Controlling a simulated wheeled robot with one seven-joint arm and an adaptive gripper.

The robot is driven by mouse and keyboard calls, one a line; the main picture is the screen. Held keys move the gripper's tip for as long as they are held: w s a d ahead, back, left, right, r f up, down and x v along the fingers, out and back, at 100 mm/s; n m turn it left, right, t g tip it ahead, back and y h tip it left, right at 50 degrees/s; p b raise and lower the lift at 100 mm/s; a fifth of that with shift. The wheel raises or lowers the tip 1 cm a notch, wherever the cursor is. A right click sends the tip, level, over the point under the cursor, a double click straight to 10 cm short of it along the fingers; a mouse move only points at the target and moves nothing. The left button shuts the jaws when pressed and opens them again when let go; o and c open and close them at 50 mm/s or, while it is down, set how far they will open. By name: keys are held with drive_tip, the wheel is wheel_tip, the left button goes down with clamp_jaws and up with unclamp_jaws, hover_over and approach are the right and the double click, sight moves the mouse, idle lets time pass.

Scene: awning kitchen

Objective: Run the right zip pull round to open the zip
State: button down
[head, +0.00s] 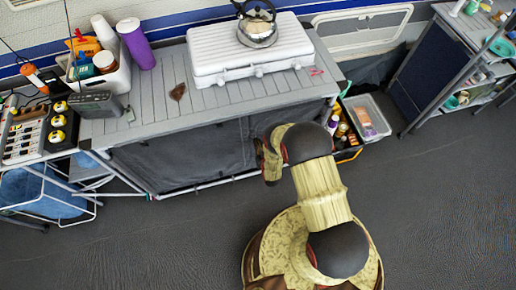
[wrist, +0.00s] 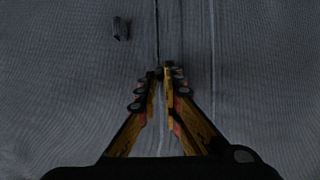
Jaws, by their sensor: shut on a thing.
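The grey fabric front (head: 185,158) of the low cabinet hangs below its slatted top. In the wrist view the fabric (wrist: 70,80) fills the picture, with a thin zip line (wrist: 157,30) running up it. My gripper (wrist: 163,72) is shut at this line, its two yellow-and-black fingers closed on a small dark thing, the right zip pull, mostly hidden between the tips. A separate small dark tab (wrist: 121,29) lies on the fabric to the upper left. In the head view my gripper (head: 269,158) is at the cabinet front, its tips hidden.
The slatted top (head: 150,95) carries a white stove (head: 250,62) with a kettle (head: 257,25). A crate of bottles (head: 347,138) and a clear bin (head: 367,117) stand on the floor right of the cabinet. The dark floor (head: 150,245) in front is clear.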

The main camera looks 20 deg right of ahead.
wheel_tip(320, 180, up, 19)
drive_tip(key=p, duration=0.8)
drive_tip(key=shift+r+p, duration=0.2)
drive_tip(key=shift+p, duration=0.15)
drive_tip(key=shift+w+r, duration=0.1)
drive_tip(key=shift+r, duration=0.25)
drive_tip(key=c, duration=2.2)
unclamp_jaws()
drive_tip(key=shift+o, duration=1.4)
drive_tip(key=v, duration=1.2)
